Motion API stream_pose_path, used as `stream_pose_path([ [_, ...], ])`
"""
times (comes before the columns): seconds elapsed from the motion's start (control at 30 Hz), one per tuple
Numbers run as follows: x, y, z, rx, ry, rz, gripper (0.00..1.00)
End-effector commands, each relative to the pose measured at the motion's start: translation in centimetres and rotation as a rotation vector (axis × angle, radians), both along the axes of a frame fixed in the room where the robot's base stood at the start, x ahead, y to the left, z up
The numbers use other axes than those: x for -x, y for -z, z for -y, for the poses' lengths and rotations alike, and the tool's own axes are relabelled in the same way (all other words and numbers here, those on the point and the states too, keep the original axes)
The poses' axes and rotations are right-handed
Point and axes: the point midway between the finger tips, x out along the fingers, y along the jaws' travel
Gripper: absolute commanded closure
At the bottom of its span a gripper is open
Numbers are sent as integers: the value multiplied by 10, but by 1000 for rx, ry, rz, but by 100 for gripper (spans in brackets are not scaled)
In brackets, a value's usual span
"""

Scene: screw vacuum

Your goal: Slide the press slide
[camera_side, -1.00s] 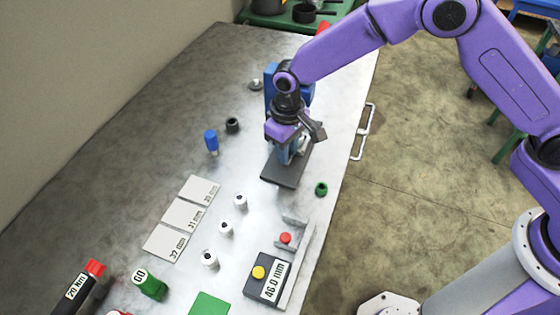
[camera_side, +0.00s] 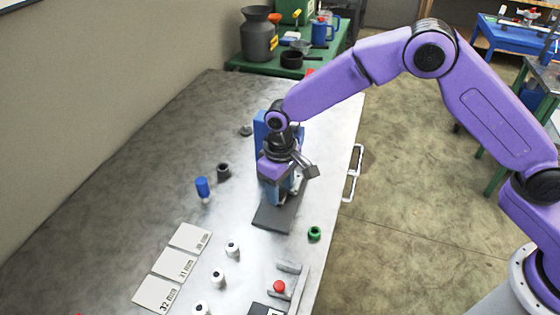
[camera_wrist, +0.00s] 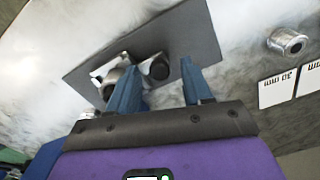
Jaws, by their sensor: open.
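The press has a blue upright (camera_side: 261,130) behind my gripper and a dark flat base plate (camera_side: 272,217) below it. My gripper (camera_side: 278,196) points down over this base, close in front of the upright. In the wrist view my gripper (camera_wrist: 158,68) shows two blue fingers spread apart. A silver metal part (camera_wrist: 112,72) stands on the base plate (camera_wrist: 190,35) by the left finger. A dark round part (camera_wrist: 156,68) lies between the fingertips in the picture; I cannot tell whether either finger touches it. The press slide itself is hidden or cannot be made out behind my wrist.
A green ring (camera_side: 314,233) lies right of the base. A blue-topped plug (camera_side: 202,187) and a dark ring (camera_side: 223,170) stand to the left. White cylinders (camera_side: 232,249) and labelled plates (camera_side: 173,264) are in front. The table's right edge is close.

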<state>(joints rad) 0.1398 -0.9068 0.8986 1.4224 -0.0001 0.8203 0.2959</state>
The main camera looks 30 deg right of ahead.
Motion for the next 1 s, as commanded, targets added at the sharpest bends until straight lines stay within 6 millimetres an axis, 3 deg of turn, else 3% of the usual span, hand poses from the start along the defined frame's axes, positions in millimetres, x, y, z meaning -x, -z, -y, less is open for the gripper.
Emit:
stream_pose_path([
  [0.7, 0, -140, -1, -3, -1, 4, 50],
  [1.0, 0, -166, 0, -2, 0, 2, 50],
])
